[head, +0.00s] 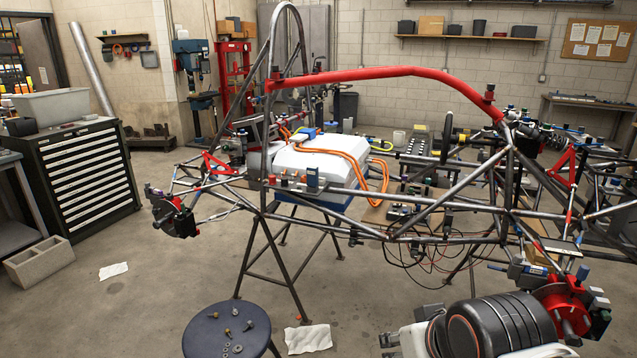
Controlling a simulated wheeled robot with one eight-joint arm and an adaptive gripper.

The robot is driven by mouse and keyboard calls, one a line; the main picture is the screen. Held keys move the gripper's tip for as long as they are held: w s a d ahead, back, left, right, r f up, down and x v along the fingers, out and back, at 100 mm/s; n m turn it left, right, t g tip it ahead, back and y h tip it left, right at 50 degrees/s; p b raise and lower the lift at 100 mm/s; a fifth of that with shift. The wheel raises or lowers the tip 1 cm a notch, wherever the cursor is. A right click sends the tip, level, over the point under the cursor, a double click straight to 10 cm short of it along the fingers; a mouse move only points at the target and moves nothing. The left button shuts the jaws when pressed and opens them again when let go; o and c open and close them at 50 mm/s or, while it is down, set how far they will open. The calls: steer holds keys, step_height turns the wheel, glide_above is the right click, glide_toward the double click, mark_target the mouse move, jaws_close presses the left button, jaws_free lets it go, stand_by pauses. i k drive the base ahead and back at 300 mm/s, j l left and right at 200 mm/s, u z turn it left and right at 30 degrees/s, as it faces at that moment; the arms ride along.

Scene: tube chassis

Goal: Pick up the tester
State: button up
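I cannot clearly make out which object is the tester. A small grey-and-blue box-shaped device (528,271) sits at the lower right of the chassis, left of a red hub (566,298). Another small grey-blue box (312,178) is on the tube frame in front of the white battery case (322,155). All are too small to read any display or label.
The tube chassis (390,72) stands on trestles, with loose wires (415,262) hanging below. A round stool (208,335) holds small hardware. A tool cabinet (85,175) stands left; open floor lies before it.

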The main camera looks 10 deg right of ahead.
mark_target(312, 173)
steer(key=i+l+u, duration=0.3)
steer(key=i, duration=0.3)
steer(key=i+l+u, duration=0.3)
steer(key=i, duration=0.3)
steer(key=i+l+u, duration=0.3)
steer(key=i, duration=0.25)
steer(key=z, duration=0.15)
steer(key=k+j, duration=0.05)
